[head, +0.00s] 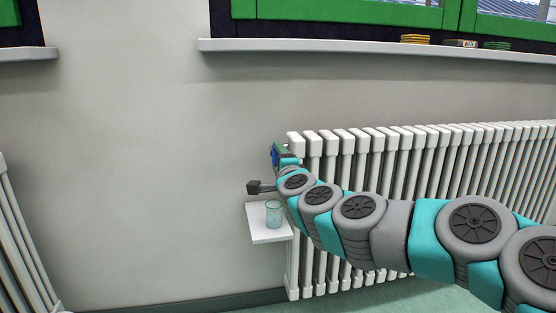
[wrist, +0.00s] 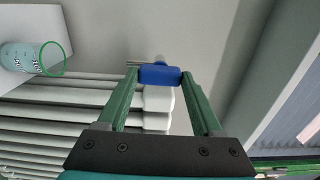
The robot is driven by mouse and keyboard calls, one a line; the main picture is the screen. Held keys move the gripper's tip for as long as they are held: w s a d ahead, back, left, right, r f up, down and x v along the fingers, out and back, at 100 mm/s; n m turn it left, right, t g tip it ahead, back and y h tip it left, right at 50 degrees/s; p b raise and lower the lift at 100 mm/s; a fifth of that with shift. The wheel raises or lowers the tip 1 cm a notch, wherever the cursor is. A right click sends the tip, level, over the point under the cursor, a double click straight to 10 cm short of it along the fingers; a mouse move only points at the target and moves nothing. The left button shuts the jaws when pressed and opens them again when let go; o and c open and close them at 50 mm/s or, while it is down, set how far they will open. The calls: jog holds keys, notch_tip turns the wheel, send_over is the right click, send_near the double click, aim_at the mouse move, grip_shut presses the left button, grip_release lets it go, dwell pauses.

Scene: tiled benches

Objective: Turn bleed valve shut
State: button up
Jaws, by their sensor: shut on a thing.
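The bleed valve (wrist: 160,75) has a blue handle and sits at the end of the white radiator (head: 400,150), near its top. My gripper (wrist: 160,77) has its two green fingers on either side of the blue handle and is shut on it. A thin metal stem shows beyond the handle in the wrist view. In the head view my gripper (head: 276,155) is small at the radiator's left top corner, and my arm hides much of the radiator's front there.
A clear cup with a green rim (head: 273,214) stands on a small white shelf (head: 265,237) below my gripper; the cup also shows in the wrist view (wrist: 53,59). A window sill (head: 330,46) runs above. Bare wall lies to the left.

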jog(key=o, duration=1.4)
jog(key=shift+c, duration=0.2)
jog(key=v, duration=0.7)
jog(key=shift+s+d, duration=0.2)
jog(key=shift+s, duration=0.2)
